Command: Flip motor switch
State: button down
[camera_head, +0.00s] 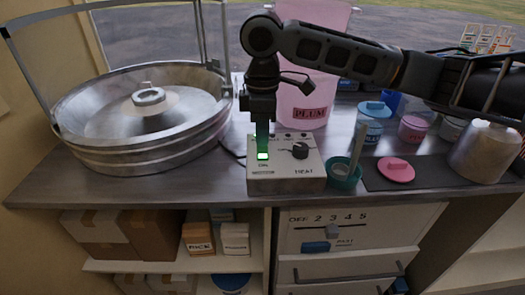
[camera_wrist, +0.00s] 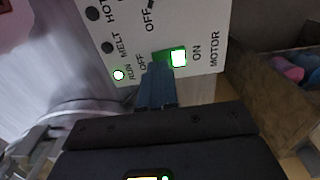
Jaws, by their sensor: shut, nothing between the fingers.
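The control box (camera_head: 286,186) is a pale box on the counter in front of the pink tub, with a black knob and a lit green motor switch (camera_head: 263,156). In the wrist view the switch (camera_wrist: 178,58) glows brightest at its ON end, beside the MOTOR label. My gripper (camera_head: 262,138) points down over the switch, shut and empty. In the wrist view my fingertips (camera_wrist: 158,72) are at the OFF end of the switch; I cannot tell whether they touch it.
A steel spinner bowl (camera_head: 140,110) stands left of the box. A pink PLUM tub (camera_head: 308,95) is behind it. A teal cup (camera_head: 343,175) with a stick stands close on the right, beside a dark mat with a pink lid (camera_head: 397,169). The counter's front edge is near.

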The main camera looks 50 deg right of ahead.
aim_at(262, 148)
jog(key=shift+f+b, duration=0.35)
jog(key=shift+f, duration=0.35)
dwell(0.4)
notch_tip(262, 148, up, 7)
jog(key=p, duration=0.6)
jog(key=shift+r, duration=0.1)
dwell(0.6)
